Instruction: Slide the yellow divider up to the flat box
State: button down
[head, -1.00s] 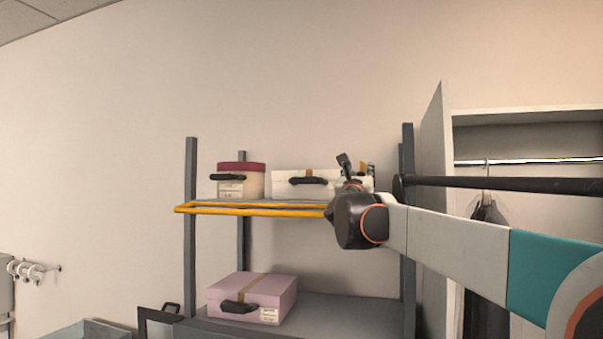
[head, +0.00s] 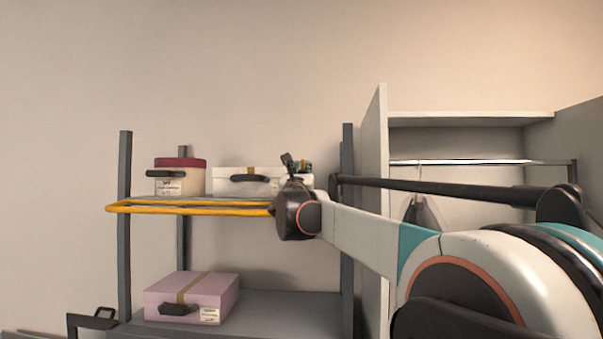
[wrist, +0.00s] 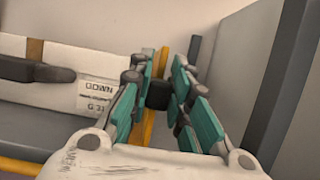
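The flat box is a white box (head: 230,184) with a dark handle and tan band on the upper shelf. In the wrist view the flat box (wrist: 70,92) is at left, with a label reading GOWN. The yellow divider (wrist: 194,48) stands right of it, largely hidden by my fingers; a gap shows between them. My gripper (wrist: 164,72) has its teal fingers on either side of a black piece (wrist: 158,95) in front of the divider. Whether they press on it is unclear. In the head view my gripper (head: 296,163) is at the box's right end.
A yellow rail (head: 180,209) runs along the shelf front. A grey post (head: 347,240) stands close on the right. A pink box (head: 192,297) sits on the lower shelf. A wardrobe (head: 374,120) stands further right.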

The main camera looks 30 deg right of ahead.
jog(key=shift+w+a+r, duration=0.1)
jog(key=shift+w+a, duration=0.45)
jog(key=shift+a, duration=0.3)
jog(key=shift+w+a, duration=0.25)
jog(key=shift+a, duration=0.05)
jog(key=c, duration=1.5)
grip_release()
jog(key=shift+s+d, duration=0.3)
jog(key=shift+d, duration=0.05)
jog(key=shift+w+a, duration=0.1)
jog(key=shift+a, duration=0.1)
jog(key=shift+f, duration=0.2)
jog(key=s+a, duration=0.2)
jog(key=s, duration=0.1)
jog(key=s+a, duration=0.3)
jog(key=s, duration=0.1)
jog(key=s+a, duration=0.2)
jog(key=s, duration=0.2)
jog(key=shift+a+f, duration=0.15)
jog(key=shift+a, duration=0.05)
